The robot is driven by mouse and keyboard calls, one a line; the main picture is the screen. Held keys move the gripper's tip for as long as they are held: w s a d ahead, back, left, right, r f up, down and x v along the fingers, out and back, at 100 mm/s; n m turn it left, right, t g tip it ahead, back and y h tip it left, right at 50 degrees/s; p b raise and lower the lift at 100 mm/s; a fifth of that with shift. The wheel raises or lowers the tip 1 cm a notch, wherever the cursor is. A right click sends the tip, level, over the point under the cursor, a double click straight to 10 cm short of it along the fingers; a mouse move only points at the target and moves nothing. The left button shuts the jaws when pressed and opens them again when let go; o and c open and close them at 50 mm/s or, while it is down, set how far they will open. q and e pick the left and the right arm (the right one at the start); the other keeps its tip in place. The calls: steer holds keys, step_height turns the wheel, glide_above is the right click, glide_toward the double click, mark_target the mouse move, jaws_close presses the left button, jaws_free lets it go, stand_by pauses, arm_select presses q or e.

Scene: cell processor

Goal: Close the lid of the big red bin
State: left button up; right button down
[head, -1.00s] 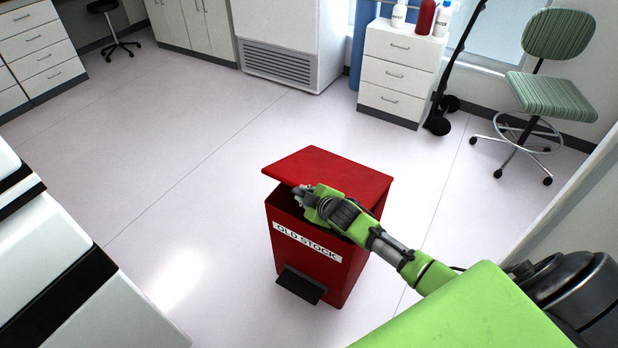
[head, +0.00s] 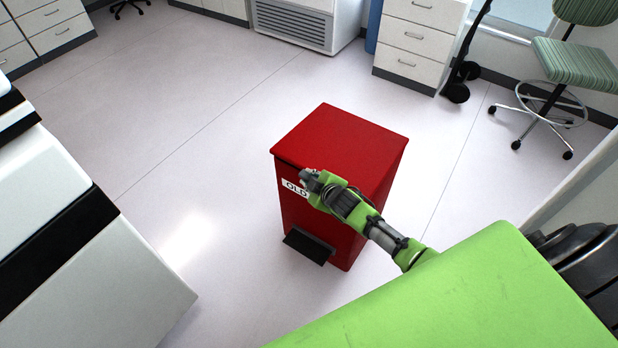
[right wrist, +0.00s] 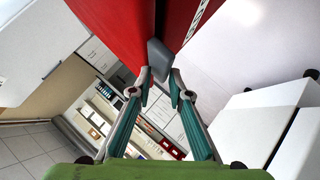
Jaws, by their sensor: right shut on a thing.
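The big red bin (head: 345,232) stands upright on the floor in the head view, with a white label on its front, partly hidden by my arm. Its red lid (head: 340,138) lies down over the top, level or nearly so; a thin dark line shows under its front edge. My right gripper (head: 308,178) is at the front upper edge of the bin, shut on the lid. In the right wrist view, the gripper (right wrist: 161,78) is close to the red surfaces, and a dark gap runs between them. My left gripper is not in view.
A dark pedal (head: 310,247) sticks out low at the bin's front. A white drawer unit (head: 415,40) and a green striped chair (head: 572,68) stand behind. White equipment with black bands (head: 85,260) is at the left. The floor around the bin is clear.

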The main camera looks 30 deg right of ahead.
steer(key=c, duration=2.3)
jaws_free()
steer(key=shift+w+d+r, duration=0.2)
steer(key=shift+d+r, duration=0.05)
steer(key=shift+d, duration=0.2)
steer(key=shift+o, duration=0.7)
steer(key=shift+w+d+f, duration=0.1)
steer(key=shift+f, duration=0.15)
steer(key=shift+s+a+r, duration=0.2)
steer(key=shift+s+r, duration=0.05)
steer(key=shift+s, duration=0.3)
steer(key=v, duration=1.1)
